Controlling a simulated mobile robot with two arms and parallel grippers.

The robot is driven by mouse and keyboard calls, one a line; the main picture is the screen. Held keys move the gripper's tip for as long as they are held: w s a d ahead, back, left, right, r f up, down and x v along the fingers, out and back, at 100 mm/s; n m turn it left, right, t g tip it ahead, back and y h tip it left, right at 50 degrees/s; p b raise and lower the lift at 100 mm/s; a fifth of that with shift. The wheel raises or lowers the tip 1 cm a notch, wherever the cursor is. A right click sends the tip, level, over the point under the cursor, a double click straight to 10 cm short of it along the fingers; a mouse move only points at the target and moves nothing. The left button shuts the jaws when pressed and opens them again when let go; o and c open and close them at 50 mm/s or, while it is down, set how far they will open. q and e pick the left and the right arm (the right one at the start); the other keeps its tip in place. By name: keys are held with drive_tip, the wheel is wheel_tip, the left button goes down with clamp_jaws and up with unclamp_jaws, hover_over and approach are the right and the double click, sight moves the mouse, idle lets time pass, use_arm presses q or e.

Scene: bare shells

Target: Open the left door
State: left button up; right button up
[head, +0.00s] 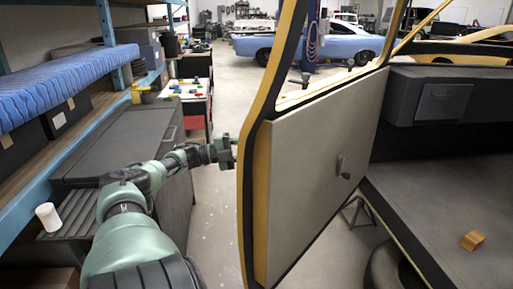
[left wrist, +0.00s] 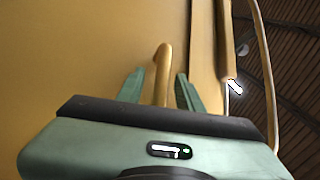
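The left door (head: 315,160), yellow with a grey inner panel and a small dark crank, stands swung out from the car body. A gap with floor and a tyre shows between it and the sill. My left arm reaches along the door's outer side. My left gripper (head: 231,150) is at the door's near edge, partly hidden behind it. In the left wrist view, my left gripper (left wrist: 160,92) is open, with a yellow handle (left wrist: 163,72) between its two green fingers. Gaps show on both sides of the handle. My right gripper is not in view.
A dark cabinet (head: 120,140) and blue shelving (head: 40,195) line the left side. A small orange block (head: 472,240) lies on the car floor at right. Open floor (head: 212,200) lies between cabinet and door.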

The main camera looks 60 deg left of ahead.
use_arm(q)
drive_tip(key=v, duration=0.7)
drive_tip(key=shift+s+a+b, duration=0.15)
drive_tip(key=shift+s+b, duration=0.2)
drive_tip(key=shift+b, duration=0.05)
drive_tip(key=shift+f, duration=0.15)
